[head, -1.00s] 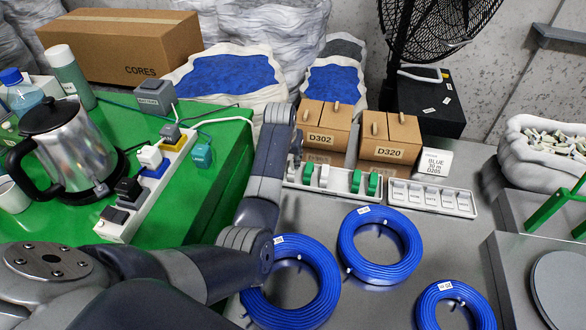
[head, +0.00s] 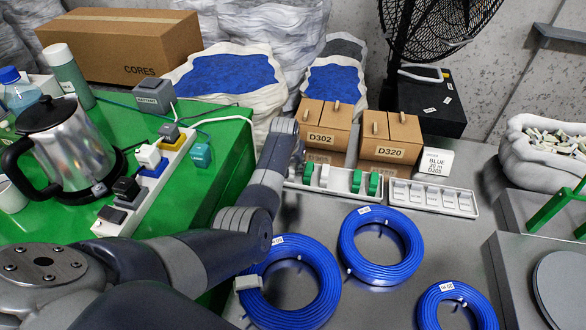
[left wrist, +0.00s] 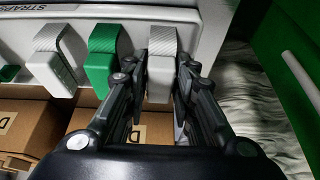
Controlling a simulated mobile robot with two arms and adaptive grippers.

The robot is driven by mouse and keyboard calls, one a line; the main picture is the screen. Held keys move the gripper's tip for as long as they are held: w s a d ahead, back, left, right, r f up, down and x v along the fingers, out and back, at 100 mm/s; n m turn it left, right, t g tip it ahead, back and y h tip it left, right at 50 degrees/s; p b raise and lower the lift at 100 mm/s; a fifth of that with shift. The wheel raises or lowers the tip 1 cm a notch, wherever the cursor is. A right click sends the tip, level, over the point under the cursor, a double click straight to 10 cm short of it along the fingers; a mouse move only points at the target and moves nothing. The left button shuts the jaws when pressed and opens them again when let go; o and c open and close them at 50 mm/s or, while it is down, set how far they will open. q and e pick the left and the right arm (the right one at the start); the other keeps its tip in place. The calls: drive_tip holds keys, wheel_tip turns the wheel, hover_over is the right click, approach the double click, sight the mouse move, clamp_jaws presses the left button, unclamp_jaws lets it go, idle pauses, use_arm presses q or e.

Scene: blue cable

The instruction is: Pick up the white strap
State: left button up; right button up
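In the left wrist view a white strap (left wrist: 161,75) stands in the strap rack (left wrist: 215,15), between the two fingers of my left gripper (left wrist: 160,72). One finger is on each side, close to the strap, with narrow gaps seeming to remain. The gripper looks open. In the head view the gripper (head: 291,158) reaches down at the rack's left end, and the arm hides the strap there. Another white strap (left wrist: 57,60) and a green strap (left wrist: 102,58) stand beside it in the wrist view. My right gripper is not in view.
Cardboard boxes D302 (head: 321,138) and D320 (head: 389,153) stand right behind the rack. The green table (head: 222,170) with kettle (head: 84,150) and power strip (head: 150,190) is at left. An empty divided tray (head: 432,197) and blue cable coils (head: 381,276) lie to the right.

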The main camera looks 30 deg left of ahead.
use_arm(q)
drive_tip(key=c, duration=0.4)
idle(0.3)
